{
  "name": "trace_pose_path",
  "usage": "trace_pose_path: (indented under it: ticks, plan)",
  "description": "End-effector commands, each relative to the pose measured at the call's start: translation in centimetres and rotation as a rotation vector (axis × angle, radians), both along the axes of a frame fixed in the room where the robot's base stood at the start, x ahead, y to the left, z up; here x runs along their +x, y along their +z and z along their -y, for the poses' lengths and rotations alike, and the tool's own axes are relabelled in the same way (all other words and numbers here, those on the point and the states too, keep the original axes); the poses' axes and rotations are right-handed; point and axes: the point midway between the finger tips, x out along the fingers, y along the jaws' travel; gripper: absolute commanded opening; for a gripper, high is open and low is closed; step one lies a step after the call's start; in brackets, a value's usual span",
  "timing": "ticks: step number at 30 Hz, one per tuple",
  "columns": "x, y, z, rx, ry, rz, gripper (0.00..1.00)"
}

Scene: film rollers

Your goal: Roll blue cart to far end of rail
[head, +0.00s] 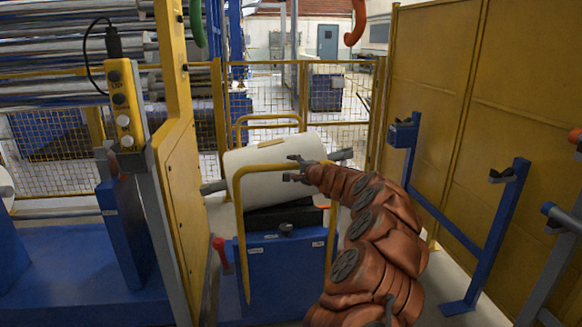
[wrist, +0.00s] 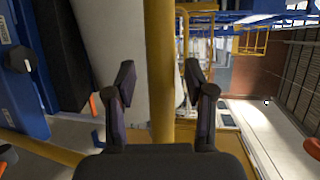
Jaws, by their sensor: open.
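The blue cart (head: 285,275) stands in the middle of the head view, with a yellow handle frame (head: 238,215) rising at its near side. A white film roll (head: 262,160) lies across the cart on a dark shaft, slightly tilted. My gripper (head: 292,169) reaches from the right to the handle's top bar. In the wrist view my gripper (wrist: 160,78) is open, with the yellow bar (wrist: 160,50) between its two fingers. Gaps show on both sides of the bar. The cart's wheels are hidden, and I cannot make out the rail clearly.
A yellow panel and post (head: 178,190) stand close on the cart's left, with a push-button box (head: 124,105). A blue stand (head: 455,240) and a yellow wall (head: 465,100) are on the right. A yellow mesh fence (head: 340,105) crosses behind the cart.

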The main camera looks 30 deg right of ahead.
Motion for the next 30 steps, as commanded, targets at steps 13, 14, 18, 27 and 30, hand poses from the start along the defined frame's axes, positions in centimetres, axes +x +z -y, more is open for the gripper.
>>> trace_pose_path:
  ticks: [13, 14, 18, 27, 30]
  plan:
    - [1.4, -0.3, 0.0, 0.001, -0.001, 0.001, 0.54]
    - [1.4, -0.3, 0.0, 0.001, -0.001, 0.001, 0.54]
    - [1.4, -0.2, 0.0, 0.0, 0.0, 0.001, 0.54]
    - [1.4, -0.2, 0.0, 0.0, 0.0, 0.001, 0.22]
    - [1.4, -0.3, 0.0, 0.0, 0.0, 0.001, 0.12]
